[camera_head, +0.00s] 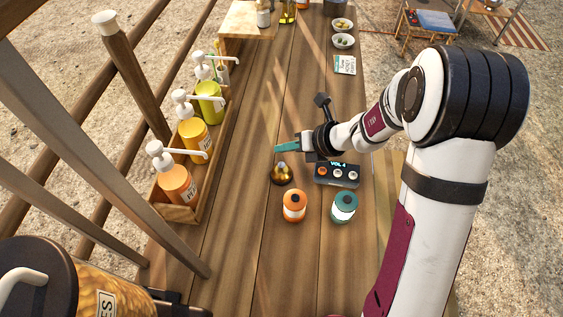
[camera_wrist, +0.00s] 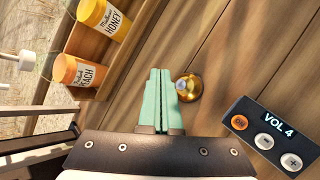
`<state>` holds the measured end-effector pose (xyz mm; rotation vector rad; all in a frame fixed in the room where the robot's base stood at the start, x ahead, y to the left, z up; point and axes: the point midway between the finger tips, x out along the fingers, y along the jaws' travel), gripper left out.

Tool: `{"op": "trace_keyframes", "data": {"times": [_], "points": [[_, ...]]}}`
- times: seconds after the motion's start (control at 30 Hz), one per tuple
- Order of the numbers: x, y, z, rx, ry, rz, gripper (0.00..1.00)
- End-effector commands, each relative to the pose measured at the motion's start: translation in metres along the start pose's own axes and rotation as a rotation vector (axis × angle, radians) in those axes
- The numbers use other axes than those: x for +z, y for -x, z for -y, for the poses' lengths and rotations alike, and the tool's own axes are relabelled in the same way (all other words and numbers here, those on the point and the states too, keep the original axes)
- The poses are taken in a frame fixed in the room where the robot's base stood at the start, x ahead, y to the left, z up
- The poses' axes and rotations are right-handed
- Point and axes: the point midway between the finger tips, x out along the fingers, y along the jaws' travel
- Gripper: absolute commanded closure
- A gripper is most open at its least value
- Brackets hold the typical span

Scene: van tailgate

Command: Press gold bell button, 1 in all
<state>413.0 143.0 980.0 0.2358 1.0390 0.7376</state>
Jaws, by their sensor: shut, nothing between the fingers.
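The gold bell (camera_head: 281,174) stands on the wooden tailgate table, with a small silvery button on top. In the wrist view the bell (camera_wrist: 189,88) is just right of the fingertips. My gripper (camera_head: 277,149) has teal fingers, shut and empty. In the head view the fingertips are just beyond the bell and appear above the table. In the wrist view the closed fingers (camera_wrist: 160,72) point past the bell's left side. I cannot tell the exact gap, but no contact shows.
A dark control box (camera_head: 337,174) reading VOL 4, with several knobs or buttons, sits right of the bell. An orange jar (camera_head: 294,206) and a teal jar (camera_head: 344,207) stand nearer. A wooden rack (camera_head: 181,214) of pump bottles lines the left. Bare planks lie between rack and bell.

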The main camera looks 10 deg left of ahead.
Motion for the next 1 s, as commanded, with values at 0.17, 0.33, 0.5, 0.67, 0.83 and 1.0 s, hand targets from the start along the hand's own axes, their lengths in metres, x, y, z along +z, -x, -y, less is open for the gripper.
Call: {"op": "trace_keyframes", "data": {"times": [0.17,0.33,0.5,0.67,0.83,1.0], "points": [[-0.013,-0.017,0.012,0.001,-0.003,-0.003,1.0],[-0.019,-0.025,0.018,0.0,-0.001,-0.001,1.0],[-0.02,-0.027,0.02,-0.001,0.0,-0.001,1.0],[-0.02,-0.027,0.02,-0.001,0.0,0.0,1.0],[-0.02,-0.027,0.02,-0.001,0.0,0.0,1.0],[-0.02,-0.027,0.019,0.0,0.0,0.0,1.0]]}}
